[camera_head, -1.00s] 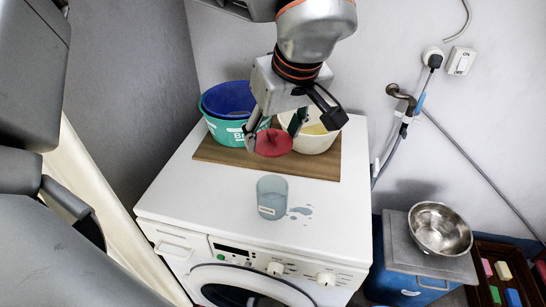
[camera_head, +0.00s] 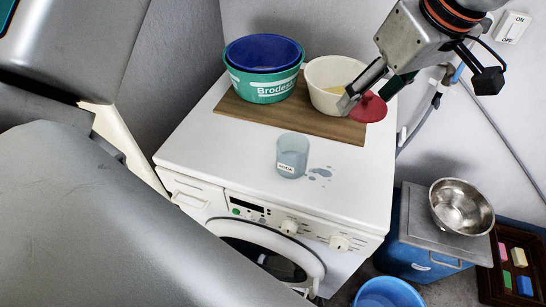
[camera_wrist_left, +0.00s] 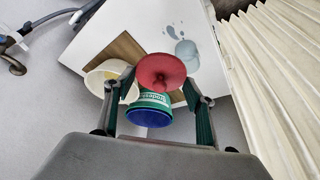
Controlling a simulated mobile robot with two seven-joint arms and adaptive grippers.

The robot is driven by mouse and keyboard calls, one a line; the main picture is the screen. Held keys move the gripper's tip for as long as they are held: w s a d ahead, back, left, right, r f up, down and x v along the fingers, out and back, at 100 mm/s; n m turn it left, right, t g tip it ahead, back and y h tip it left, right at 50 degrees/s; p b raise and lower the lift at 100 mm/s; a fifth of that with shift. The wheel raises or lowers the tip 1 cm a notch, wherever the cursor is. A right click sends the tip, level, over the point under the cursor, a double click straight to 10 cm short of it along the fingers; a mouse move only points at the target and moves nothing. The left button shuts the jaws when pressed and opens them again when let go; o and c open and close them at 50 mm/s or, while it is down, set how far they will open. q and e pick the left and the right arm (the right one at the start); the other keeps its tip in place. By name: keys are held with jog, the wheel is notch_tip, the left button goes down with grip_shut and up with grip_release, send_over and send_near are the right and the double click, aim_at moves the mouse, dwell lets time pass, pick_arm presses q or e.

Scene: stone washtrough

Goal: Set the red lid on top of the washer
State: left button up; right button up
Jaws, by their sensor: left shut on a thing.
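The white washer (camera_head: 230,165) stands in the middle of the head view, its top partly bare at the front. My left gripper (camera_head: 366,92) comes in from the upper right and is shut on the red lid (camera_head: 370,108). The lid appears over the right back part of the washer top, to the right of the cream bowl; its exact height cannot be told. In the left wrist view the round red lid (camera_wrist_left: 161,71) sits between the fingers, in front of the washer top (camera_wrist_left: 140,25). My right gripper is not in view.
A wooden board (camera_head: 290,115) on the washer bears a green tub (camera_head: 262,88) with a blue bowl (camera_head: 262,52), and a cream bowl (camera_head: 328,75). A translucent cup (camera_head: 292,155) stands in front, beside a small puddle (camera_head: 319,174). A steel bowl (camera_head: 460,207) is at right.

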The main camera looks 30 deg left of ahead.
pick_arm(q)
jog(key=shift+d+f, duration=0.35)
jog(key=shift+d, duration=0.2)
jog(key=shift+d+f, duration=0.3)
jog(key=shift+d, duration=0.2)
notch_tip(320, 180, down, 16)
jog(key=shift+a+r+b, duration=0.1)
jog(key=shift+r+b, duration=0.05)
jog(key=shift+b, duration=0.85)
notch_tip(320, 180, down, 4)
jog(key=shift+f, duration=0.2)
jog(key=shift+r, duration=0.1)
jog(key=o, duration=0.9)
